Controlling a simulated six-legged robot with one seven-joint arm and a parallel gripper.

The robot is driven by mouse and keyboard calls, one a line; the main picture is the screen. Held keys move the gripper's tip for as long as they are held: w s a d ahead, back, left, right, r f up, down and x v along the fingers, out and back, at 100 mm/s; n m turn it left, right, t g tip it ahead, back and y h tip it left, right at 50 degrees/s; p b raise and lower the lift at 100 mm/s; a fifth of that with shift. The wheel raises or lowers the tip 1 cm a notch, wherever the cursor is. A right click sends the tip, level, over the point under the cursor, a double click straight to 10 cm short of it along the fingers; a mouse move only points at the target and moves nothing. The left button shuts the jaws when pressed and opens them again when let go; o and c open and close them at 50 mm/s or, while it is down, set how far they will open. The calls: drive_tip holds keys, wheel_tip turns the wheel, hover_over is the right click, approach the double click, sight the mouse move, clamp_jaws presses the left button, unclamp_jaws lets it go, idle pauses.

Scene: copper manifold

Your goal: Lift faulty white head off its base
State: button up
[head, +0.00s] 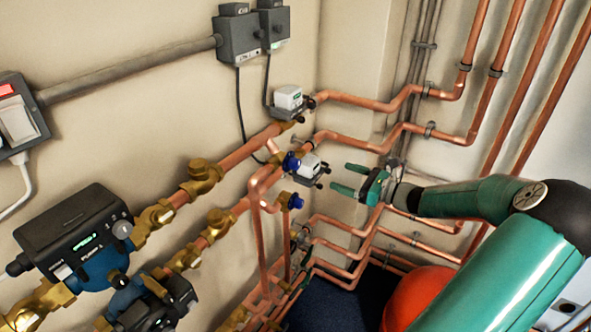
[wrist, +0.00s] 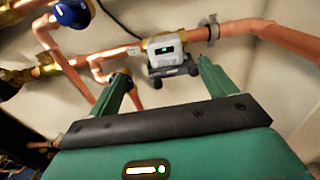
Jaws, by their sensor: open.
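Two white heads sit on the copper pipes in the head view: an upper one (head: 289,97) and a lower one (head: 309,165) on a dark base (head: 307,182). I cannot tell from the pictures which is faulty. My green gripper (head: 346,180) is open and empty, to the right of the lower head and apart from it. In the wrist view one white head (wrist: 165,48) with a small green light sits on a dark base (wrist: 173,70), beyond and roughly between my open fingertips (wrist: 163,72). It looks like the lower head.
Copper pipes (head: 360,145) run close around my gripper. A dark pump (head: 75,235) and grey wall boxes (head: 250,35) stand left and above. A red round vessel (head: 415,295) is below.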

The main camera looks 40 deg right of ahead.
sight(316, 164)
drive_tip(key=x, duration=0.7)
drive_tip(key=shift+w+d+r, duration=0.1)
drive_tip(key=shift+w+d, duration=0.2)
drive_tip(key=shift+d, duration=0.05)
drive_tip(key=x, duration=0.5)
drive_tip(key=shift+w+a+r, duration=0.15)
drive_tip(key=shift+w, duration=0.15)
drive_tip(key=shift+c, duration=0.2)
drive_tip(key=c, duration=1.2)
drive_tip(key=shift+r, duration=0.1)
